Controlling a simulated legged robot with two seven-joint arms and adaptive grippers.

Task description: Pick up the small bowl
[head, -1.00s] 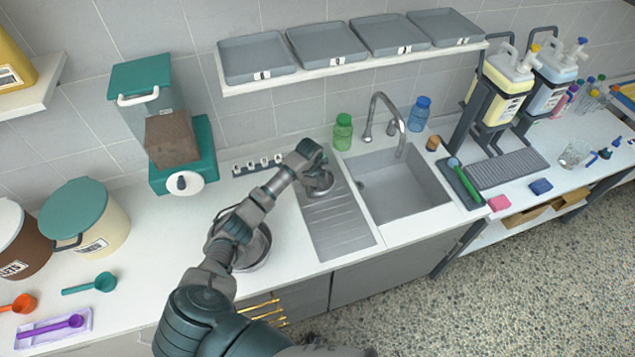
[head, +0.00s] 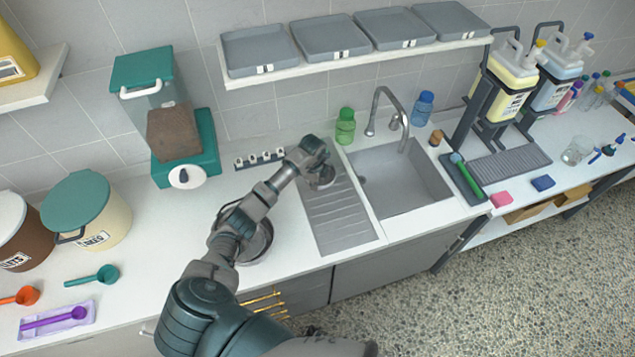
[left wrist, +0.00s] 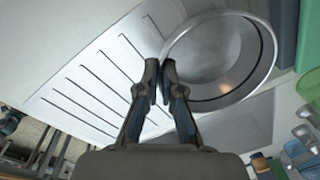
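The small bowl (head: 324,180) is metal and sits at the far end of the ribbed drainboard (head: 342,222), left of the sink. My left gripper (head: 318,160) is over it and hides part of it. In the left wrist view the bowl (left wrist: 212,62) shows its round, shiny inside. There the fingertips of my left gripper (left wrist: 160,78) are nearly together at the bowl's near rim, with the rim between them. I cannot tell whether the bowl is clear of the drainboard. My right gripper is not in view.
A larger metal bowl (head: 258,243) stands on the counter, partly behind my left arm. A green bottle (head: 345,127) and the faucet (head: 378,105) stand close to the right of the gripper. A shelf with grey trays (head: 260,50) hangs above. The sink (head: 400,180) is empty.

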